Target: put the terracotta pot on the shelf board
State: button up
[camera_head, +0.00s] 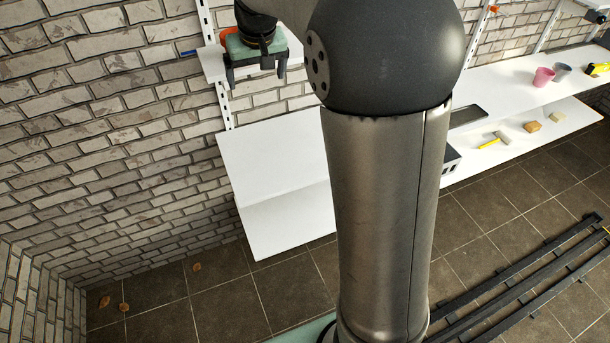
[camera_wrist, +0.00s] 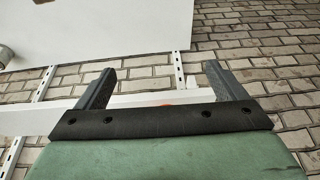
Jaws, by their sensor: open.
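My gripper (camera_head: 256,76) is open and empty, with two dark fingers apart, in front of a small white shelf board (camera_head: 211,66) on the brick wall. It also shows in the wrist view (camera_wrist: 160,72), with nothing between its fingers. A narrow white board (camera_wrist: 62,121) runs behind its base there. No plainly terracotta pot shows. A pinkish-red pot-shaped thing (camera_head: 543,77) stands upright on the long white board at the far right, well away from my gripper; I cannot tell whether it is the terracotta pot.
A grey cup (camera_head: 562,70) and a yellow thing (camera_head: 596,69) stand near the pinkish pot. Small blocks (camera_head: 532,127) lie on the lower white board. A large white panel (camera_head: 275,165) is below my gripper. My arm hides the middle. Dark rails (camera_head: 525,285) lie at lower right.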

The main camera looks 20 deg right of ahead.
jog(key=s+f+g, duration=0.1)
jog(key=s+f, duration=0.2)
jog(key=s, duration=0.7)
jog(key=s+f+g, duration=0.1)
jog(key=s+f, duration=0.3)
jog(key=s, duration=0.7)
jog(key=s+f+g, duration=0.1)
jog(key=s+f, duration=0.3)
jog(key=s, duration=0.7)
jog(key=shift+a+f, duration=0.15)
jog(key=shift+a, duration=0.1)
